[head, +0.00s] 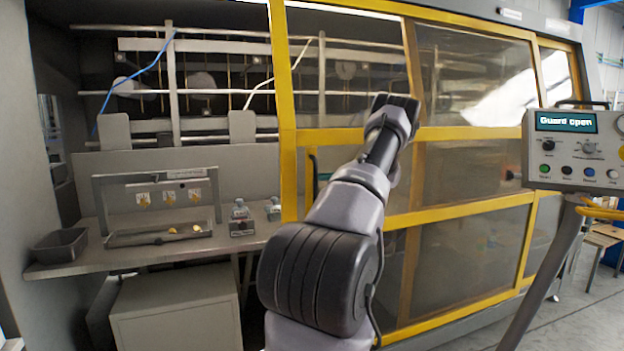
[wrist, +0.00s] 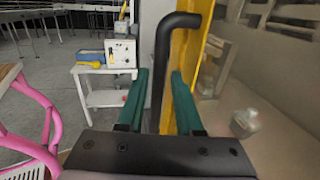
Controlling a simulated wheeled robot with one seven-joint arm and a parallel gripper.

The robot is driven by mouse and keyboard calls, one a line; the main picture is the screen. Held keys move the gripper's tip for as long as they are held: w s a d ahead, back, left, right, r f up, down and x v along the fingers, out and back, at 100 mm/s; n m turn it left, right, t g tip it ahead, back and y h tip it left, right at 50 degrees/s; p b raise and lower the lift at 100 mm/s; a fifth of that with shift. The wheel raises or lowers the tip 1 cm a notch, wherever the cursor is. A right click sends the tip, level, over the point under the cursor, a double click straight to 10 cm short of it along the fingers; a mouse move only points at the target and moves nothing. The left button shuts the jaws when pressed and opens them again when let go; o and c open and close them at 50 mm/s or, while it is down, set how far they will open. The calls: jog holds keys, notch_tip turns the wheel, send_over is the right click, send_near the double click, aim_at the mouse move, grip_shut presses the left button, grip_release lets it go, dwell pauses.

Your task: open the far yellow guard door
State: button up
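Yellow-framed guard doors (head: 465,205) with clear panels stand along the machine in the head view. The left bay is uncovered, and panels overlap in the middle. In the wrist view, a black bar handle (wrist: 181,19) runs down beside a yellow door frame (wrist: 206,75). My gripper (wrist: 160,74) is open, with green fingers on either side of the upright bar and slight gaps between. In the head view my arm reaches toward the middle of the doors; its wrist hides the fingers and this handle. Another dark handle (head: 312,178) shows on the left yellow frame.
A control panel (head: 566,150) reading "Guard open" stands on a post at right. A shelf (head: 150,253) in the left bay holds a grey bin (head: 60,246) and small parts. The wrist view shows a white side table (wrist: 105,100) and a pink frame (wrist: 35,150) at left.

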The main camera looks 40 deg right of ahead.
jog(key=shift+v, duration=2.15)
jog(key=shift+d, duration=0.1)
